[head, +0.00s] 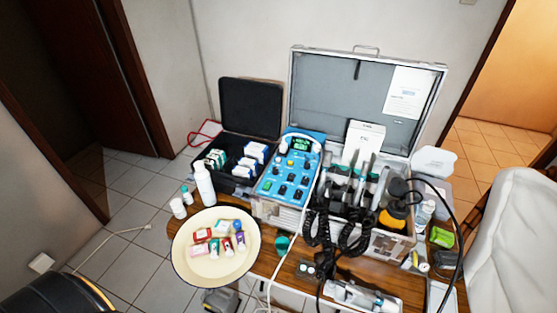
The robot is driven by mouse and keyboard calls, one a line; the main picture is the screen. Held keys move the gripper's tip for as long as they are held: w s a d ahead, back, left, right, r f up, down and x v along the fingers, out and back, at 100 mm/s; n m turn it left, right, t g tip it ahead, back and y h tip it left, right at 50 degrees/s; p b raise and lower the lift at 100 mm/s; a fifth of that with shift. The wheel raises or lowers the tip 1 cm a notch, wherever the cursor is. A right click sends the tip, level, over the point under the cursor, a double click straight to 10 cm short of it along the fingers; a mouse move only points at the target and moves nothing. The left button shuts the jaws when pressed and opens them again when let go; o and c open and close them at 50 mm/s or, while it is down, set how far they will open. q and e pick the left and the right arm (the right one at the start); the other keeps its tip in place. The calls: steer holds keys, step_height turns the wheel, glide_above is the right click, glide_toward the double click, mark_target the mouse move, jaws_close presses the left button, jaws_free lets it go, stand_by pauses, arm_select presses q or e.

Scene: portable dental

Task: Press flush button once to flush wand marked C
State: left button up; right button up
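An open silver case (292,92) stands on the wooden table with its lid up. A blue control unit (268,186) with a green lit display and several dark knobs sits in its left part. Several handheld wands (381,187) stand in the case's right part, with black coiled cords (318,228) hanging over the front. Labels are too small to read, so I cannot tell which wand is marked C or which button is flush. Neither of my grippers is in view.
A cream round tray (184,262) with small tubes and boxes is left of the case. A black open box (250,107) holds small cartons. A white bottle (204,185) stands near the tray. A white chair (510,240) is at right. A black cable arcs over the table's right side.

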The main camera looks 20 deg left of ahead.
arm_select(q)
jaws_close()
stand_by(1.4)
